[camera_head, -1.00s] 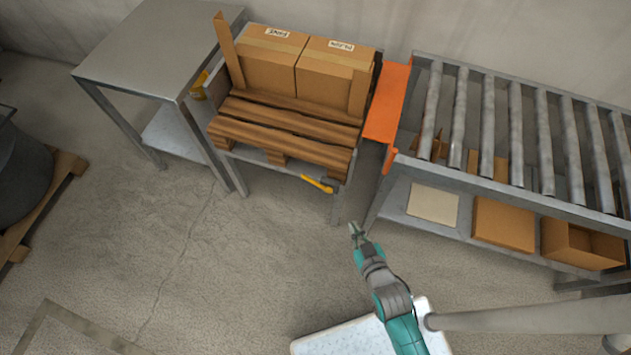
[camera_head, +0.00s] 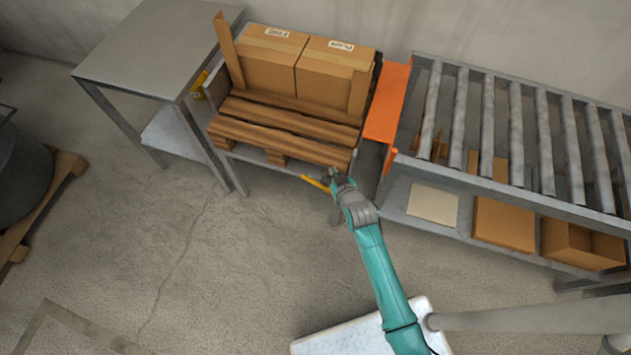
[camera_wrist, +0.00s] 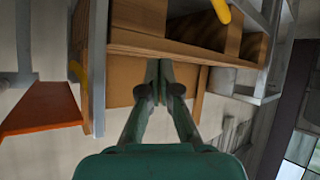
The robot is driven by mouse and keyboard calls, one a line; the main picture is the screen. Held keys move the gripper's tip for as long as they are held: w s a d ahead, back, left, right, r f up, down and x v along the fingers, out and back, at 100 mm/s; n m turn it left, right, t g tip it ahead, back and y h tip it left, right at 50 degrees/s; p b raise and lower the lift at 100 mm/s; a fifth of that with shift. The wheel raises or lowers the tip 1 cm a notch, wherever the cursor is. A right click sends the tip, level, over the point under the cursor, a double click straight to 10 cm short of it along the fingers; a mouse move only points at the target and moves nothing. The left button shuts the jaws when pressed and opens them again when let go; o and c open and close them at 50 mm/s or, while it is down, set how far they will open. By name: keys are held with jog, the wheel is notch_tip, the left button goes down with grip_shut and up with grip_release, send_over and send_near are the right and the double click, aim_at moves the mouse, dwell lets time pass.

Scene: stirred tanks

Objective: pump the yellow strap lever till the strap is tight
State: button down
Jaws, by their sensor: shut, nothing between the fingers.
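The yellow strap lever (camera_head: 316,183) sticks out to the left from the front right corner of the pallet stand, below the wooden pallet (camera_head: 285,138). Its right end and mount are hidden behind my gripper. My gripper (camera_head: 333,173) is shut and empty, right at the right end of the lever in the head view; whether it touches cannot be told. In the wrist view the closed fingertips (camera_wrist: 159,66) point at the wooden boards, and the yellow lever (camera_wrist: 221,10) shows at the top, right of the fingers. No strap can be made out clearly.
Two cardboard boxes (camera_head: 272,61) sit on the pallet between upright boards. An orange plate (camera_head: 387,103) bridges to the roller conveyor (camera_head: 515,130) on the right. A grey table (camera_head: 160,45) stands at left.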

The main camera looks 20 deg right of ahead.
send_over(320, 187)
jog(key=shift+f, duration=3.75)
jog(key=shift+f, duration=0.1)
jog(key=shift+a+f, duration=0.1)
jog(key=shift+f, duration=0.15)
